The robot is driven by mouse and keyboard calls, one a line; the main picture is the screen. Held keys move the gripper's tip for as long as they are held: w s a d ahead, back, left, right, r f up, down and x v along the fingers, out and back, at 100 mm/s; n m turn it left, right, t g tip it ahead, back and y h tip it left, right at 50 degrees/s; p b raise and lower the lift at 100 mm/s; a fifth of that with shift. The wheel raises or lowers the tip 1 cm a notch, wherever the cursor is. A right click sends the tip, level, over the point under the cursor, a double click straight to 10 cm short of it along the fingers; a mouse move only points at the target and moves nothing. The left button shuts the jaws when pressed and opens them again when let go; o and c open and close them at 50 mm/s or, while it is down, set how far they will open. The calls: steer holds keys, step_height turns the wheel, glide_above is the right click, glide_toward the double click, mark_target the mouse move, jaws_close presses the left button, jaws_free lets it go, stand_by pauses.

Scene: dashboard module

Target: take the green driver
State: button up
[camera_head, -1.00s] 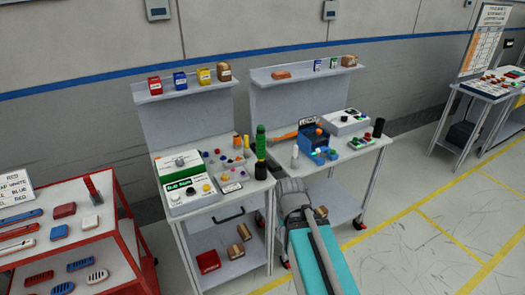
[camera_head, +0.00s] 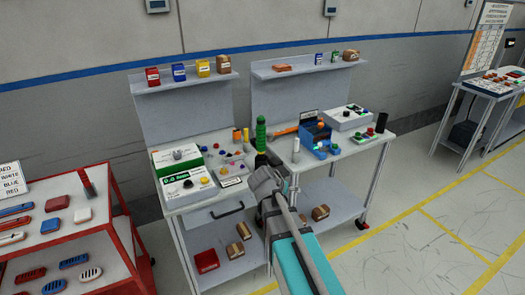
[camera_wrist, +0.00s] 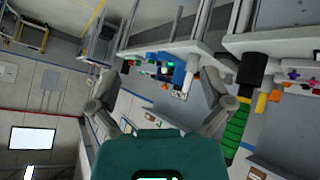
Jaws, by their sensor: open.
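The green driver (camera_head: 261,131) stands upright, its ribbed green handle above a black lower part at the front corner of the left workbench. In the wrist view the picture is turned over, and the green handle (camera_wrist: 236,130) hangs at the right, just outside the right finger. My gripper (camera_head: 265,178) is just below and in front of the driver in the head view. In the wrist view my gripper (camera_wrist: 160,88) has its fingers spread wide with nothing between them. The driver's tip is hidden.
The left workbench (camera_head: 205,215) holds a green-and-white box (camera_head: 176,158) and small coloured parts. The right workbench (camera_head: 345,150) carries a blue bin (camera_head: 316,135) and a black cylinder (camera_head: 381,123). A red cart (camera_head: 120,235) stands at the left. Open floor lies at the right.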

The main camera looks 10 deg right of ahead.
steer(key=w+a+r+m+t+h+b, duration=0.15)
steer(key=w+a+t+b, duration=0.3)
steer(key=w, duration=0.55)
steer(key=n+t+b, duration=0.1)
steer(key=t+b, duration=0.2)
steer(key=t, duration=0.3)
glide_toward(259, 141)
steer(key=shift+v, duration=0.85)
steer(key=shift+d+r, duration=0.1)
steer(key=shift+r, duration=0.05)
steer(key=shift+x, duration=4.3)
steer(key=shift+x, duration=2.6)
